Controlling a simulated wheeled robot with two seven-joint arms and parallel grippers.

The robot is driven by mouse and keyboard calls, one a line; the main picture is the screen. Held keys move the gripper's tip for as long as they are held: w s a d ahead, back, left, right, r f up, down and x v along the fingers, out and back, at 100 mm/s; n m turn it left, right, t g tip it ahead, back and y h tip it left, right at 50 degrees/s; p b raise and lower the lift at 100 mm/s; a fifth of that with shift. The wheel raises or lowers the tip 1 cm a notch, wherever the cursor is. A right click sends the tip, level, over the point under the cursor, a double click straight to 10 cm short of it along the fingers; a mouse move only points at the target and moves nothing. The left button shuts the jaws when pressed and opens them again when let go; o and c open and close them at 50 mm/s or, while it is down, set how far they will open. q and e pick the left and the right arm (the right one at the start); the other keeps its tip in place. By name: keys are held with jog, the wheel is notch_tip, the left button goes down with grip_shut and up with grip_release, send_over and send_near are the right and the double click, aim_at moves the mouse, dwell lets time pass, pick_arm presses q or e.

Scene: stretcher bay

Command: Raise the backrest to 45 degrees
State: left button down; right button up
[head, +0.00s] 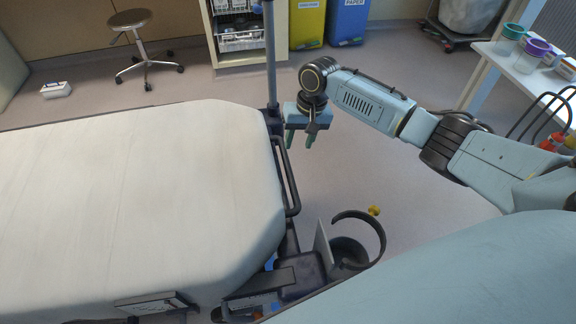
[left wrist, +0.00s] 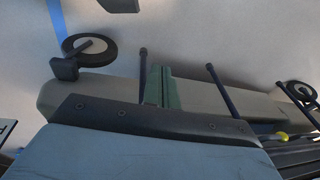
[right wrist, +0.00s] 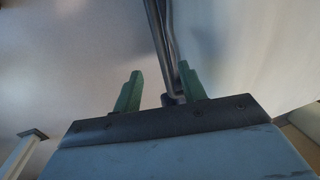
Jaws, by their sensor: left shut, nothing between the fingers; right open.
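The stretcher's pale mattress (head: 130,200) fills the left of the head view and looks flat; which part is the backrest I cannot tell. A dark rail (head: 286,175) runs along its right-hand end. My right gripper (head: 301,141) points down just beyond the far end of this rail, open. In the right wrist view, a dark bar (right wrist: 160,50) shows between the open green fingers (right wrist: 158,90), with no clear contact. My left gripper is outside the head view. In the left wrist view its green fingers (left wrist: 161,82) are together and empty, over the stretcher's wheeled base (left wrist: 90,92).
A pole (head: 271,55) stands at the stretcher's far corner. A dark ring-shaped holder (head: 378,235) with a yellow knob (head: 374,210) is at the near right corner. A stool (head: 140,45), shelf unit (head: 240,62) and side table (head: 520,70) stand around. Floor right of the stretcher is clear.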

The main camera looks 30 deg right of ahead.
aim_at(290, 172)
jog(key=f+b, duration=0.1)
jog(key=f, duration=0.2)
jog(key=a+f+b, duration=0.1)
jog(key=f+b, duration=0.1)
jog(key=f, duration=0.2)
jog(key=a+f+b, duration=0.1)
jog(key=f, duration=0.2)
jog(key=shift+w+f, duration=0.2)
jog(key=shift+f, duration=0.2)
pick_arm(q)
jog(key=w+d+r, duration=0.4)
jog(key=d+r, duration=0.1)
jog(key=r, duration=0.6)
jog(key=shift+w+d+r+t+h+b, duration=0.2)
jog(key=shift+t+h+b, duration=0.1)
jog(key=shift+t+b, duration=0.15)
pick_arm(e)
jog(key=shift+a+f, duration=0.1)
jog(key=shift+f, duration=0.4)
jog(key=shift+c, duration=0.3)
grip_shut()
